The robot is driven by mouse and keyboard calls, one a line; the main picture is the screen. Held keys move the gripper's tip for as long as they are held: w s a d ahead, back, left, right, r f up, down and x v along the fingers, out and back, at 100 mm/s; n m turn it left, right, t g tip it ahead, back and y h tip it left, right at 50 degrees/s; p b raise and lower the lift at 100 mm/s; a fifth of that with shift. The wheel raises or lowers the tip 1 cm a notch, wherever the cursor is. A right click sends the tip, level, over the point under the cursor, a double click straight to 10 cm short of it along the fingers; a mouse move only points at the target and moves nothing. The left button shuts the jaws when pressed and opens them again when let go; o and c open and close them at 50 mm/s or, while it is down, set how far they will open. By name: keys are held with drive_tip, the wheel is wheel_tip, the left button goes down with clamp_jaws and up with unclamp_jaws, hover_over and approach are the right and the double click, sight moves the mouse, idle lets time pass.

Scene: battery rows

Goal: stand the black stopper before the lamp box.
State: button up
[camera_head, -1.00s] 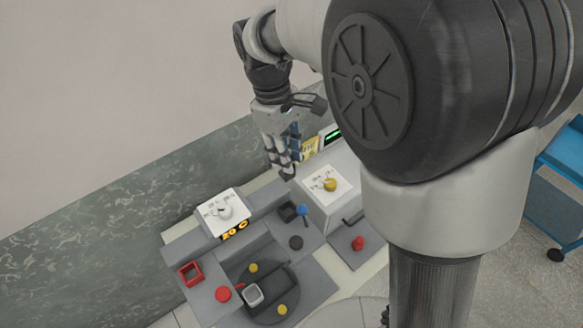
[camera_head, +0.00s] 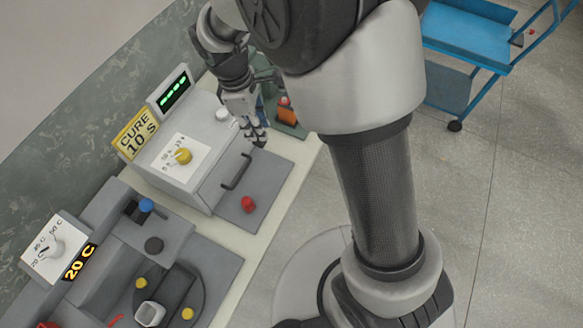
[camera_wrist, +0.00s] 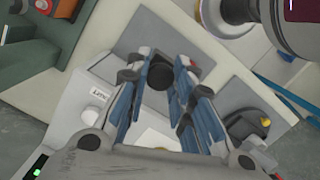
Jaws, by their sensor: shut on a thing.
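My gripper (camera_head: 256,140) hangs just beyond the right end of the lamp box (camera_head: 190,150) in the head view. In the wrist view my gripper (camera_wrist: 160,82) is shut on the black stopper (camera_wrist: 161,76), a dark round piece between the fingertips. The stopper cannot be made out in the head view. The lamp box is pale, with a yellow dial, a white knob, a handle and a CURE 10 S sign. A grey plate (camera_head: 270,178) lies before it. In the wrist view the plate (camera_wrist: 150,35) shows beyond the stopper; I cannot tell the gap.
A red knob (camera_head: 248,204) stands on the grey plate. A green tray (camera_head: 290,126) with an orange-red thing is beyond my gripper. A blue cart (camera_head: 470,35) stands on the floor.

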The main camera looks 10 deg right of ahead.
drive_tip(key=f+b, duration=0.2)
drive_tip(key=f, duration=0.8)
drive_tip(key=f+b, duration=0.3)
drive_tip(key=f, duration=0.7)
drive_tip(key=shift+d+f, duration=0.2)
drive_tip(key=shift+f, duration=0.05)
drive_tip(key=shift+f, duration=0.2)
drive_tip(key=o, duration=1)
drive_tip(key=shift+c, duration=0.2)
